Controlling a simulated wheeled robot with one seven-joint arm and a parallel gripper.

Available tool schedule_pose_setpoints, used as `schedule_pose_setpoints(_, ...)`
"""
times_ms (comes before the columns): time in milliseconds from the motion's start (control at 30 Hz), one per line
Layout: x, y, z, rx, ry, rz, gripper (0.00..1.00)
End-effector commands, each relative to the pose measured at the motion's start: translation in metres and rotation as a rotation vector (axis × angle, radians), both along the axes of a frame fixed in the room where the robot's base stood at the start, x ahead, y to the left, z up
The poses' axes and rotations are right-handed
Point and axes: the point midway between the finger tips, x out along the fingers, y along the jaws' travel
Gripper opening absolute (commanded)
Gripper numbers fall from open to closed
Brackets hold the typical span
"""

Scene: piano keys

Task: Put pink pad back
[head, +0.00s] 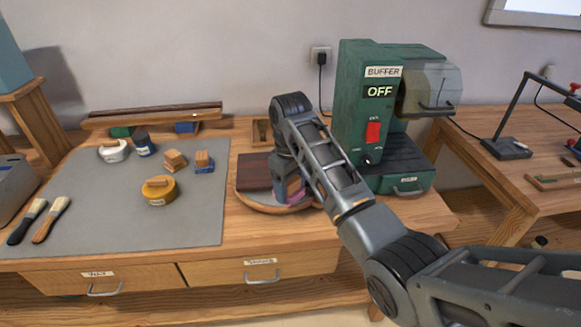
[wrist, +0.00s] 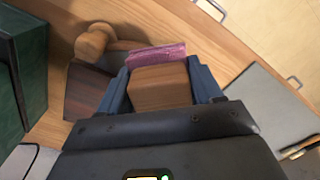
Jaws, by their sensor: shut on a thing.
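My gripper (wrist: 160,72) is shut on a wooden block (wrist: 162,86), with one finger on each side. The pink pad (wrist: 157,57) lies against the block's far side in the wrist view. In the head view the pink pad (head: 294,188) shows low between the fingers, above or on a round wooden board (head: 262,205); contact with the board cannot be told.
A green buffer machine (head: 362,110) marked OFF stands right of the board. A grey mat (head: 100,215) at left holds a wooden block (head: 174,160), a blue-bottomed block (head: 204,161), a yellow round tin (head: 159,190) and brushes (head: 50,219). A long rack (head: 152,116) stands behind.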

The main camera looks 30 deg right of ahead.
Motion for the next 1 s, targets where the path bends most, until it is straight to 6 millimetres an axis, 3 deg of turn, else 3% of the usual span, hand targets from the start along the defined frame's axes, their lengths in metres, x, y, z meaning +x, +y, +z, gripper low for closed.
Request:
schedule_pose_setpoints(300, -0.081, 0.053, -0.065, 0.002, 0.004, -0.137, 0.37)
schedule_pose_setpoints(600, -0.133, 0.088, -0.108, 0.0, 0.002, -0.237, 0.37)
schedule_pose_setpoints(700, -0.146, 0.097, -0.118, 0.001, 0.001, -0.261, 0.37)
schedule_pose_setpoints(900, -0.142, 0.093, -0.115, -0.001, -0.001, -0.263, 0.37)
schedule_pose_setpoints(1000, -0.142, 0.095, -0.127, 0.0, -0.001, -0.26, 0.37)
